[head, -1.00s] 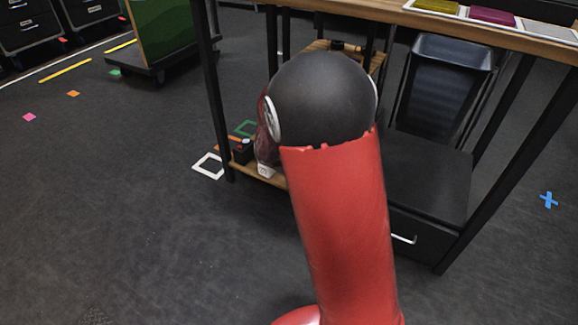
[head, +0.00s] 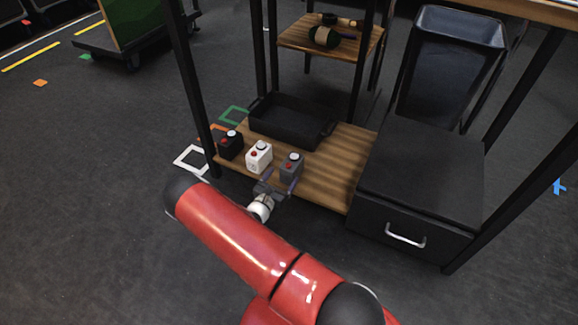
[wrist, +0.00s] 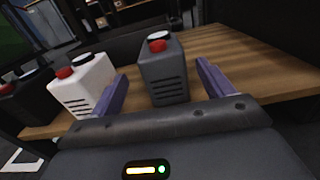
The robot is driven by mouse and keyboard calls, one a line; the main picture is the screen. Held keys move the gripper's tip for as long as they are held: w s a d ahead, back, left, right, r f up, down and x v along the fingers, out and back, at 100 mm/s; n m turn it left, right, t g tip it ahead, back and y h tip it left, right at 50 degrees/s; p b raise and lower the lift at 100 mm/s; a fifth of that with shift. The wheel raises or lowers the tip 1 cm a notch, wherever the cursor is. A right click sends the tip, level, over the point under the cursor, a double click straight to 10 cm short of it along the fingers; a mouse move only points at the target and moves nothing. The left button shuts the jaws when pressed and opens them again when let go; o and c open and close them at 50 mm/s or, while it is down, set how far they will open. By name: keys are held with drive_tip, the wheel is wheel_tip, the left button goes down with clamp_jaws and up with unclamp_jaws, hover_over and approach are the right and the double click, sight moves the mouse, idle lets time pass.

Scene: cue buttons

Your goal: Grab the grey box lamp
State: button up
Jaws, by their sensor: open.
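The grey box lamp (head: 291,166) stands upright on the low wooden shelf, with a red button and a white cap on top. In the wrist view the grey box lamp (wrist: 164,75) is between the two purple fingers, just ahead of the palm. My gripper (head: 278,183) is open at the shelf's front edge. It also shows in the wrist view (wrist: 160,85), with one finger on each side of the lamp and no clear contact.
A white box lamp (head: 259,157) stands close left of the grey one, near my left finger. A black box lamp (head: 230,145) is further left. A black tray (head: 262,129) lies behind. A black drawer unit (head: 415,190) is at right. A table leg (head: 190,90) rises at left.

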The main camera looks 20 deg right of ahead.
sight(292, 161)
drive_tip(key=shift+w+d+f, duration=0.1)
drive_tip(key=shift+f, duration=0.15)
drive_tip(key=shift+x, duration=0.95)
drive_tip(key=shift+r+x, duration=0.2)
drive_tip(key=shift+x, duration=0.7)
drive_tip(key=shift+r+x, duration=0.2)
drive_tip(key=shift+x, duration=0.75)
drive_tip(key=shift+r+x, duration=0.2)
drive_tip(key=shift+x, duration=0.7)
drive_tip(key=shift+d, duration=0.1)
drive_tip(key=c, duration=1.3)
drive_tip(key=shift+c, duration=0.5)
drive_tip(key=shift+r, duration=0.15)
